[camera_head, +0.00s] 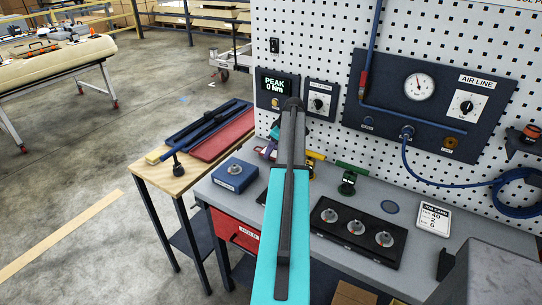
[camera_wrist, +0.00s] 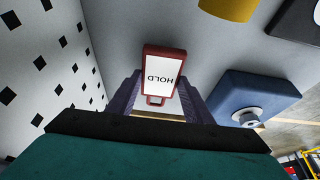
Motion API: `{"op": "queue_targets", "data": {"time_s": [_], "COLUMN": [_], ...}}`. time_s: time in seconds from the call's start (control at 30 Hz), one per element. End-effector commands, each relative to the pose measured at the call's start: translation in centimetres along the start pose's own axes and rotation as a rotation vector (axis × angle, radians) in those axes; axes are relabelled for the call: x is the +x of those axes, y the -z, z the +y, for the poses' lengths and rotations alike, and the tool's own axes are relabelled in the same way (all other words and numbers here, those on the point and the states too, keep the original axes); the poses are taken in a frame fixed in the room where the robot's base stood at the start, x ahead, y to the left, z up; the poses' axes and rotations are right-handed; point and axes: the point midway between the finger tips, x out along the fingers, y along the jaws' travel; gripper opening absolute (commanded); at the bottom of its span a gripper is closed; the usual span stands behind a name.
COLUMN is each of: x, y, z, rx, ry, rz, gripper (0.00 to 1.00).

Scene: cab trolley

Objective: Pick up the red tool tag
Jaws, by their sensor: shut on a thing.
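The red tool tag (camera_wrist: 151,50) has a white face reading HOLD and a small red loop at its lower end. In the wrist view it stands out from between the two dark purple fingers of my gripper (camera_wrist: 158,103). The fingers are shut on the tag's loop end, and its white face shows to the camera. In the head view my arm hides most of the gripper, low over the back of the grey bench near the pegboard.
A blue block (camera_head: 235,175) with a metal knob stands on the bench left of my arm. A black tray (camera_head: 335,250) with metal pieces and a green-handled tool (camera_head: 349,178) are to the right. The pegboard (camera_head: 330,50) rises behind. A wooden side table (camera_head: 165,174) stands left.

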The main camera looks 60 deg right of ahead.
Motion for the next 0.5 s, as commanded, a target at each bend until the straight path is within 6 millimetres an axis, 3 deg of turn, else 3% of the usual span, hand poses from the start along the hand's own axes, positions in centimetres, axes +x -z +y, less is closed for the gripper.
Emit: {"op": "queue_targets", "data": {"time_s": [0.5], "x": [-6.0], "y": [2.5], "z": [0.1], "rx": [0.0], "ry": [-0.002], "rz": [0.001], "gripper": [0.24]}}
